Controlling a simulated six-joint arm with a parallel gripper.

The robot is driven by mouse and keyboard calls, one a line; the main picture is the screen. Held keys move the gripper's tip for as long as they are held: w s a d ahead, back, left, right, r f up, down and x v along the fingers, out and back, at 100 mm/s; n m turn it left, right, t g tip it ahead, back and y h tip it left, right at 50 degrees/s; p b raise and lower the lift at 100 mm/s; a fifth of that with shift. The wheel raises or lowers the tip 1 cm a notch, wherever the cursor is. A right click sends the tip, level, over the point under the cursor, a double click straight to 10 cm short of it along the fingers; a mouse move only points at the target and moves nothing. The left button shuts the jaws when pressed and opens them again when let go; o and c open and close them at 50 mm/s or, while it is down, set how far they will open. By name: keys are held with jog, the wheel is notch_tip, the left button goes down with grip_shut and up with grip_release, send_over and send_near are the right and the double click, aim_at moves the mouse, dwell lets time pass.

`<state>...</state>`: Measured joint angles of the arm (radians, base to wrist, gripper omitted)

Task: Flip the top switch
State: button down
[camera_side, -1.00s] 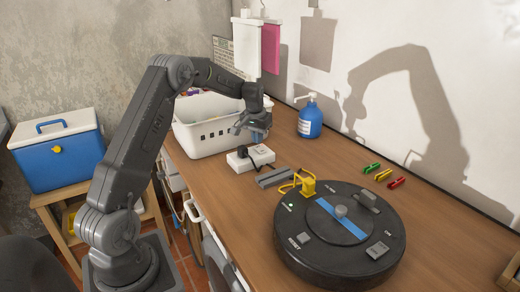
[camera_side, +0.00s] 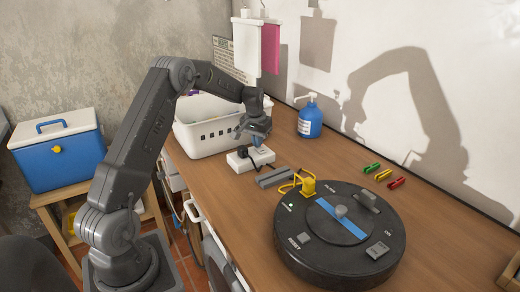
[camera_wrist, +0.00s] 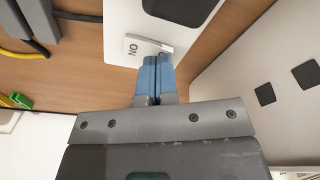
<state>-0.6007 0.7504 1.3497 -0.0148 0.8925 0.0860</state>
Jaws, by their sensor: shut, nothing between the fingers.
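A white switch box (camera_side: 249,160) lies on the wooden worktop with a black plug and cord on it. In the wrist view the white box (camera_wrist: 112,30) fills the top middle and has a small white rocker switch (camera_wrist: 148,45) with an upside-down "ON" mark. My gripper (camera_side: 257,143) is over the box, pointing down. In the wrist view my gripper (camera_wrist: 157,60) has its blue fingertips shut together, with nothing between them. The tips overlap the lower edge of the switch in that view; I cannot tell whether they touch it.
A white basket (camera_side: 206,138) stands close behind the box. A blue pump bottle (camera_side: 310,120) is to the right. A grey channel (camera_side: 275,177), a yellow hook (camera_side: 307,185) and a black round turntable (camera_side: 350,255) lie in front. Green, yellow and red clips lie by the wall.

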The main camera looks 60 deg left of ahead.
jog(key=shift+f, duration=0.3)
jog(key=shift+r, duration=3.55)
